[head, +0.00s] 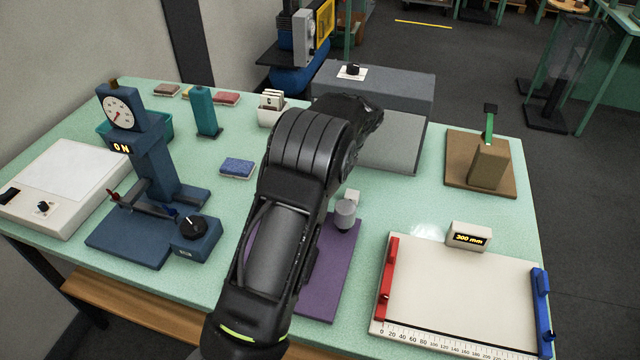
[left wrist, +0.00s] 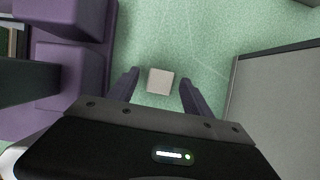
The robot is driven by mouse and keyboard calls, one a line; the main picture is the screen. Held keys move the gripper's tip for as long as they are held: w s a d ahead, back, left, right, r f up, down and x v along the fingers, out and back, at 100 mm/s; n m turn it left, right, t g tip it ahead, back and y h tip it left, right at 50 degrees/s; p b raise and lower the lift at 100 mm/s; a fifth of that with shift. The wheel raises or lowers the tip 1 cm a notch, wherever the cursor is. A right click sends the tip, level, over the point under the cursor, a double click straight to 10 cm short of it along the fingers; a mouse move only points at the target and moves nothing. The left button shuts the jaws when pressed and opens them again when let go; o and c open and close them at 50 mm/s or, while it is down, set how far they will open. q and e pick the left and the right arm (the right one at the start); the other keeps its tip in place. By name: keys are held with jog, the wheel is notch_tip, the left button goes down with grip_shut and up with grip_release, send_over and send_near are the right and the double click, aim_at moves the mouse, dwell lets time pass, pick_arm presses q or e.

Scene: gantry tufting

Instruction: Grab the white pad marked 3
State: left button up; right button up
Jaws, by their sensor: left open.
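In the left wrist view, a small pale square pad (left wrist: 160,81) lies on the green tabletop. My left gripper (left wrist: 159,84) is open, with one finger on each side of the pad and a gap to each. No number is readable on it, so I cannot tell whether it is marked 3. My right gripper is not in view.
A purple fixture (left wrist: 72,75) stands left of the fingers; its purple base (head: 337,272) shows in the head view with a grey knob (head: 345,214). A grey box (head: 390,140) is beyond the arm. A measuring board (head: 455,290) is at the right, a blue gauge stand (head: 145,160) at the left.

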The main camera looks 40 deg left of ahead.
pick_arm(q)
jog(key=shift+c, duration=0.4)
grip_shut()
dwell(0.6)
